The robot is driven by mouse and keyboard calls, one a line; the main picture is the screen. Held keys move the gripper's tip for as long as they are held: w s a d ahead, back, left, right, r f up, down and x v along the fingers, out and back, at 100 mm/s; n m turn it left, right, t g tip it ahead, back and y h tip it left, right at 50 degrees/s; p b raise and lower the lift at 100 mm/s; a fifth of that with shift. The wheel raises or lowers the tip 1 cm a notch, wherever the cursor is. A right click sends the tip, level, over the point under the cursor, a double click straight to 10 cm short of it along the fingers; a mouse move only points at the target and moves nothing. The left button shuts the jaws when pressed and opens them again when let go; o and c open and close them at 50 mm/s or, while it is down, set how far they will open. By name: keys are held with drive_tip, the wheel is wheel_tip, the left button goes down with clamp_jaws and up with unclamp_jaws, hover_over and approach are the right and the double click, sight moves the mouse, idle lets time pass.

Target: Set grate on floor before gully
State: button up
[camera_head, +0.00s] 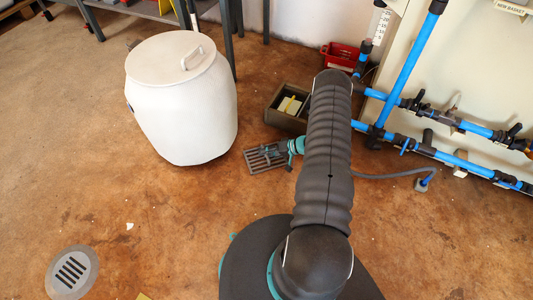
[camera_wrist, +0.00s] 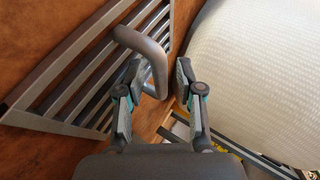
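The grate (camera_head: 266,159) is a dark slatted panel beside the white barrel in the head view. In the wrist view the grate (camera_wrist: 75,85) fills the left side, with a curved grey handle (camera_wrist: 150,52) rising from it. My gripper (camera_head: 292,147) is at the grate's right end. In the wrist view its two fingers (camera_wrist: 160,68) are apart, with part of the handle between them and a gap to the right finger. I cannot tell whether the grate touches the floor. A round grey slotted drain (camera_head: 72,271), possibly the gully, lies in the floor at lower left.
A white lidded barrel (camera_head: 183,105) stands close left of the grate; it also fills the right of the wrist view (camera_wrist: 265,65). A grey box (camera_head: 287,108) with yellow contents and a red crate (camera_head: 340,57) are behind. Blue pipes (camera_head: 405,65) run at right. Floor around the drain is mostly clear.

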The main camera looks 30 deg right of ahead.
drive_tip(key=v, duration=1.2)
drive_tip(key=a+r+n+g+h, duration=0.15)
drive_tip(key=a+r, duration=0.35)
drive_tip(key=r, duration=0.7)
drive_tip(key=a+r+n+g+h, duration=0.15)
drive_tip(key=a+r, duration=0.35)
drive_tip(key=r, duration=0.6)
drive_tip(key=a+r+n+g, duration=0.15)
drive_tip(key=a+r, duration=0.35)
drive_tip(key=r, duration=0.7)
drive_tip(key=s+a+r+t+h, duration=0.1)
drive_tip(key=s+a+r+h, duration=0.2)
drive_tip(key=s+r, duration=0.5)
drive_tip(key=s+a+r+t+h, duration=0.2)
drive_tip(key=s+a+r, duration=0.4)
drive_tip(key=s, duration=0.9)
wheel_tip(320, 180, up, 3)
drive_tip(key=shift+a+h, duration=0.2)
drive_tip(key=shift+h, duration=0.6)
drive_tip(key=shift+d+m, duration=0.15)
drive_tip(key=shift+m, duration=0.1)
